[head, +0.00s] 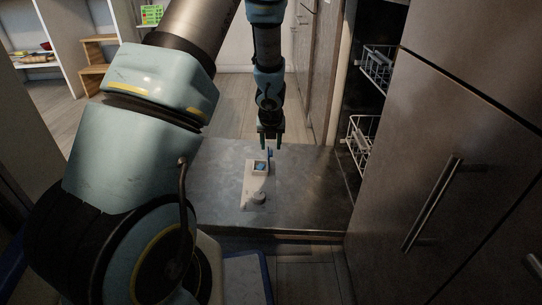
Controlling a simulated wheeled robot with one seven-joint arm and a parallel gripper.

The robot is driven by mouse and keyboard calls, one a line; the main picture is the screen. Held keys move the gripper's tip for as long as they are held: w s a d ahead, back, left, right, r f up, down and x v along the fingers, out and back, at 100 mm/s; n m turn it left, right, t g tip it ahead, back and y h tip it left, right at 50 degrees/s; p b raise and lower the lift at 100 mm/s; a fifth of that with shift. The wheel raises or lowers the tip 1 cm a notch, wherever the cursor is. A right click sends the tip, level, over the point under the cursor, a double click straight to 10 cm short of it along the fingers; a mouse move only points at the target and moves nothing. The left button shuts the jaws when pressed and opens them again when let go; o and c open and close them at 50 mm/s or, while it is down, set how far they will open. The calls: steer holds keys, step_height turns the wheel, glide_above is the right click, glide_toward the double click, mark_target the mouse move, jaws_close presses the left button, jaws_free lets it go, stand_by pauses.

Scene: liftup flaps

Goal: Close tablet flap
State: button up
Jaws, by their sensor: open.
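The dishwasher door (310,200) lies folded down flat, a dark metal surface. On it is a pale dispenser panel (251,192) with a small open compartment (260,167). Something blue, which looks like a tablet, shows inside. A small blue upright piece (269,154) stands at the compartment's far right edge; it looks like the raised flap, but is too small to be sure. A round grey cap (258,197) sits on the near part of the panel. My gripper (270,141) points down with open, empty fingers, just beyond the compartment in the picture. I cannot tell its height or any contact.
Two wire racks, an upper one (377,66) and a lower one (361,140), show in the dishwasher to the right. A dark cabinet front with a long handle (432,204) stands at the near right. Open floor (225,105) lies beyond the door. Shelves stand at the far left.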

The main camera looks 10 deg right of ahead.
mark_target(271, 152)
steer(key=shift+b+x, duration=0.5)
steer(key=shift+x, duration=1.25)
jaws_close()
